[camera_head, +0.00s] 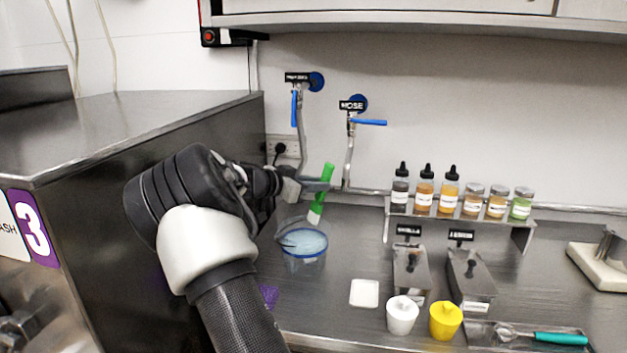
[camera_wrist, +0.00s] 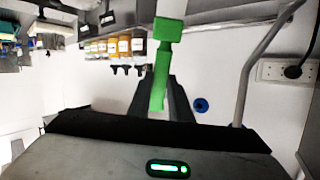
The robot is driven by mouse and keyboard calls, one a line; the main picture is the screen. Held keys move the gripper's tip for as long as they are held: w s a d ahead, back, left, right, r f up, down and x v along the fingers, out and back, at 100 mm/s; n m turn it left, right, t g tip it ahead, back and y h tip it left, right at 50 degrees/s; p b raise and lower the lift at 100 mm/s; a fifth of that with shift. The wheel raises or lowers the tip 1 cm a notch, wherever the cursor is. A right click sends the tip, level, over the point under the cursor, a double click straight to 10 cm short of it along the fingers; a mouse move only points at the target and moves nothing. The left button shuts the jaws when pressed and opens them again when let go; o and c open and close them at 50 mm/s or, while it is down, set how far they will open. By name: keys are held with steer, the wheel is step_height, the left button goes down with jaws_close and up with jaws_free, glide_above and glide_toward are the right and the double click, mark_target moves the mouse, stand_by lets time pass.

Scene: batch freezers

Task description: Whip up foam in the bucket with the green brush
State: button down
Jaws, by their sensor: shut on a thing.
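The green brush (camera_head: 326,176) is held upright, slightly tilted, in my gripper (camera_head: 314,184), with its pale bristle end pointing down. The bristle end is above the far right side of the clear bucket (camera_head: 304,262) and looks apart from the liquid. The bucket has a blue rim and pale blue liquid with a light surface. It stands on the steel counter. In the wrist view the green brush (camera_wrist: 160,85) shows between the fingers of my gripper (camera_wrist: 163,100), which are shut on it. The bucket is not in the wrist view.
A steel machine (camera_head: 150,140) with a purple number 3 panel stands left of the bucket. Two blue-handled taps (camera_head: 350,125) are on the wall behind. A shelf (camera_head: 470,209) of bottles and jars, steel containers (camera_head: 410,275), white and yellow pots, and a tray are right. A white square (camera_head: 364,293) lies near the bucket.

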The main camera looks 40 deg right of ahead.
mark_target(313, 211)
steer(key=shift+w+a+f+b, duration=0.15)
steer(key=shift+a+f+b, duration=0.3)
steer(key=shift+f+b, duration=1)
steer(key=shift+w+a+f+b, duration=0.2)
steer(key=shift+a+f+b, duration=0.2)
steer(key=shift+f+b, duration=1.05)
steer(key=shift+w+a+f+b, duration=0.15)
steer(key=shift+a+f+b, duration=0.3)
steer(key=shift+f+b, duration=1)
steer(key=shift+r+b, duration=0.3)
